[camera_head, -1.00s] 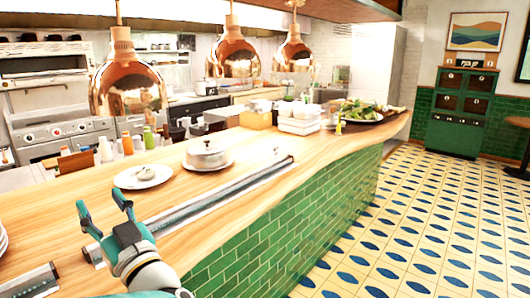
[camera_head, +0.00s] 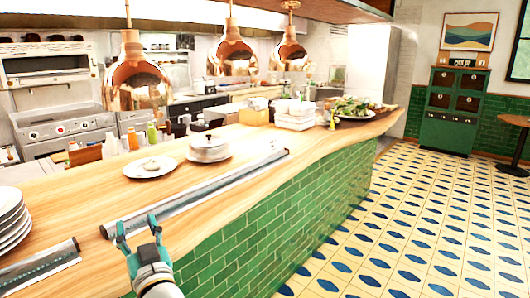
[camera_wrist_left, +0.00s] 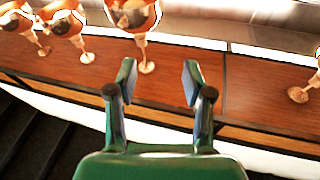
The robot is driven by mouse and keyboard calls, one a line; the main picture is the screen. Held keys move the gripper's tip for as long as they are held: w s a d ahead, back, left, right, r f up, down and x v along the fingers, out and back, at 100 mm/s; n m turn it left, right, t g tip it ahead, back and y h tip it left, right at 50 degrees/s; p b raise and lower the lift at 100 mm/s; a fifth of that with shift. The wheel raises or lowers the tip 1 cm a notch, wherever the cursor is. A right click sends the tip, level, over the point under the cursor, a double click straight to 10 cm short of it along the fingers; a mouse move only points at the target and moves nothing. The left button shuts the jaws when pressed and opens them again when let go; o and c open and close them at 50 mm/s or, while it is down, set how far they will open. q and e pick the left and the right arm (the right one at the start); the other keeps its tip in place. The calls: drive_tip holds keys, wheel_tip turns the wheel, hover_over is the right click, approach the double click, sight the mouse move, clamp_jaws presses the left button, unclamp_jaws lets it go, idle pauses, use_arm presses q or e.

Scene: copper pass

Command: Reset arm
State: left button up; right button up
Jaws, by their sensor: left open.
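My left gripper (camera_head: 138,232) is at the lower left of the head view, in front of the near edge of the wooden counter (camera_head: 95,205). Its two teal fingers are apart and nothing is between them. In the left wrist view the open green fingers (camera_wrist_left: 157,85) point toward a brown wooden panel (camera_wrist_left: 260,95) with copper lamps (camera_wrist_left: 135,15) at the top. The gap between the fingers is empty there too. My right gripper is not in either view.
A long metal rail (camera_head: 195,193) lies on the counter just beyond the gripper. A plate stack (camera_head: 12,220) stands at the left. A small plate (camera_head: 150,168) and a covered dish (camera_head: 209,148) sit farther back. Copper lamps (camera_head: 137,75) hang above.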

use_arm(q)
drive_tip(key=w+d+f+m+g+h, duration=0.15)
drive_tip(key=f+h, duration=0.25)
drive_tip(key=f, duration=0.4)
drive_tip(key=w+d+f+m+h, duration=0.1)
drive_tip(key=d+f+m+h, duration=0.15)
drive_tip(key=f, duration=0.55)
drive_tip(key=s+d+f+g+h+p, duration=0.1)
drive_tip(key=s+d+f+g+h, duration=0.1)
drive_tip(key=f, duration=0.6)
drive_tip(key=s+d+f+g+h, duration=0.2)
drive_tip(key=s+f+g+h, duration=0.1)
drive_tip(key=f, duration=0.5)
drive_tip(key=s+d+f+g+h, duration=0.2)
drive_tip(key=s+f+g, duration=0.3)
drive_tip(key=s+f, duration=0.3)
drive_tip(key=s+d+f+g+h+p, duration=0.1)
drive_tip(key=s+f+g, duration=0.4)
drive_tip(key=s, duration=1.1)
wheel_tip(320, 180, down, 3)
drive_tip(key=d+h, duration=0.1)
drive_tip(key=d, duration=0.1)
drive_tip(key=shift+d+f, duration=0.2)
drive_tip(key=shift+d, duration=0.15)
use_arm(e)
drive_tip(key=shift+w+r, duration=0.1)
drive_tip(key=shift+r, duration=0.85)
